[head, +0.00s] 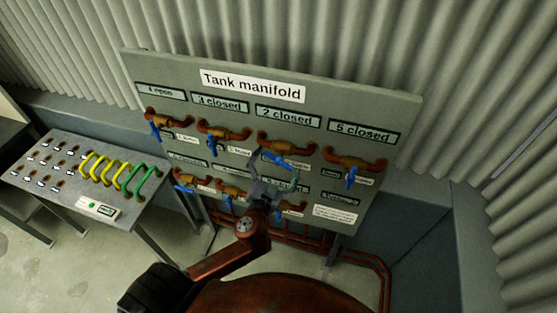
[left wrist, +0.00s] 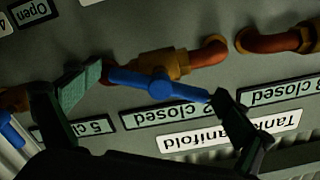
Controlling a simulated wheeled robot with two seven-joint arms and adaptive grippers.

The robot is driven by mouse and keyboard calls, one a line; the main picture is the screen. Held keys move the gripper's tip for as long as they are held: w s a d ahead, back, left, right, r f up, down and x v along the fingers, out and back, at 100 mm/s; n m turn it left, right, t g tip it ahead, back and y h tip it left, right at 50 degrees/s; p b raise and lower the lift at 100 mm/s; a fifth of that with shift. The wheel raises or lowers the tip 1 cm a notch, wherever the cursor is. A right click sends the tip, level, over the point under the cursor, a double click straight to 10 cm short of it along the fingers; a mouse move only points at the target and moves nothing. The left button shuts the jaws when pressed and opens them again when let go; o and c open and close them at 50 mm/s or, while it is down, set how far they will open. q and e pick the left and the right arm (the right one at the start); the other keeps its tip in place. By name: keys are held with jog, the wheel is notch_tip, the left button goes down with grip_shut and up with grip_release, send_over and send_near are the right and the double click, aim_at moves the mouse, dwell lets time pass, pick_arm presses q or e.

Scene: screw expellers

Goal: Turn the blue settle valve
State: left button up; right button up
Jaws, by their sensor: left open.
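The tank manifold board (head: 390,110) carries two rows of brass valves with blue handles. My left gripper (head: 275,172) is open in front of the upper-row valve under the "2 closed" sign. In the left wrist view, which is upside down, this blue handle (left wrist: 160,84) lies between my open fingers (left wrist: 158,95). The right finger is close to the handle's end; I cannot tell whether they touch. The small name tags are too blurred to show which valve is the settle valve. My right gripper is out of view.
Other blue handles sit close by, under "3 closed" (head: 215,137) and "5 closed" (head: 351,177). The lower row is partly hidden by my left arm. A side table (head: 60,190) with yellow and green hoses stands at left. Corrugated walls enclose the back and right.

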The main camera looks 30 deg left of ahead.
pick_arm(q)
jog(key=c, duration=1.2)
jog(key=shift+o, duration=0.2)
jog(key=shift+f+n+b, duration=0.15)
jog(key=shift+n+b, duration=0.55)
jog(key=shift+n, duration=0.1)
jog(key=shift+n+b, duration=0.4)
jog(key=shift+n, duration=1.6)
jog(key=o, duration=1.2)
jog(key=shift+c, duration=0.2)
